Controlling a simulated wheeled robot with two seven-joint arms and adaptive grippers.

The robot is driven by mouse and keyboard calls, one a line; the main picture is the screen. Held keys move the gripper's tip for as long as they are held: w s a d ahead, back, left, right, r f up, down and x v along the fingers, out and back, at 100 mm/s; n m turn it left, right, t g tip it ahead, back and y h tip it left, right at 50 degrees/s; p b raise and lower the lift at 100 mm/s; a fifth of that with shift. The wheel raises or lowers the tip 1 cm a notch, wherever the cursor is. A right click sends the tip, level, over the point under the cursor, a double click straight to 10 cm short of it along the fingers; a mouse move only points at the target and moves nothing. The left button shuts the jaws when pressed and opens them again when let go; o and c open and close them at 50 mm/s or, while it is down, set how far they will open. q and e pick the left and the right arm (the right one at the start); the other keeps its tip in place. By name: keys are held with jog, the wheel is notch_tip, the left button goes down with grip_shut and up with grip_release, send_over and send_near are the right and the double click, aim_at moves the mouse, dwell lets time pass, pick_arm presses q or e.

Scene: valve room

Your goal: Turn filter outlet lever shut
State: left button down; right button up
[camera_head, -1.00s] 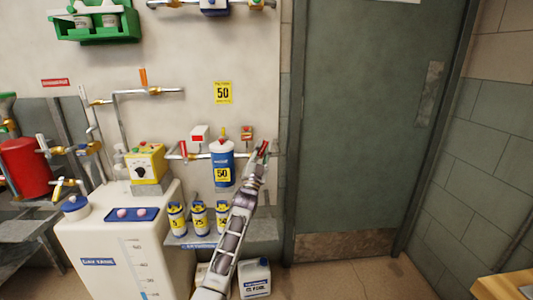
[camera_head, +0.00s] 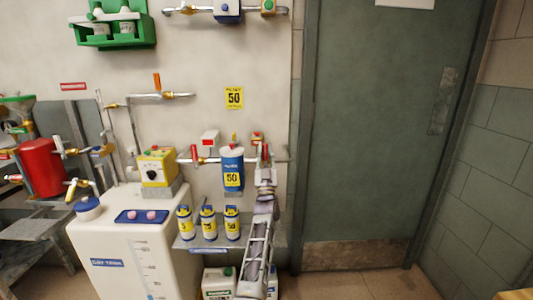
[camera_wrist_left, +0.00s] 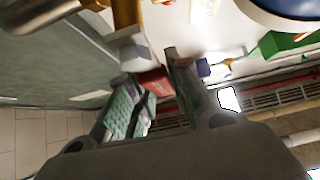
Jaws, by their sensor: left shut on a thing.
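The blue filter canister (camera_head: 232,160), labelled 50, is mounted on a wall pipe in the head view. A red lever (camera_head: 194,155) is on the pipe left of it. My left gripper (camera_head: 265,158) is at the pipe just right of the canister. In the left wrist view its fingers (camera_wrist_left: 158,88) are shut on a red lever (camera_wrist_left: 154,80), the filter outlet lever, beside a pale metal valve body (camera_wrist_left: 130,48). In the head view the fingers mostly hide this lever, so its exact angle is unclear. My right gripper is not in view.
Several small yellow-labelled canisters (camera_head: 208,224) stand on a shelf below the filter. A yellow box (camera_head: 156,168) with a black knob and a white tank (camera_head: 115,255) are to the left. The green door (camera_head: 385,140) is at the right, with open floor before it.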

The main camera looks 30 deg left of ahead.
pick_arm(q)
jog(key=c, duration=1.3)
grip_release()
jog(key=shift+a, duration=0.1)
jog(key=shift+r, duration=0.1)
jog(key=shift+r, duration=4.85)
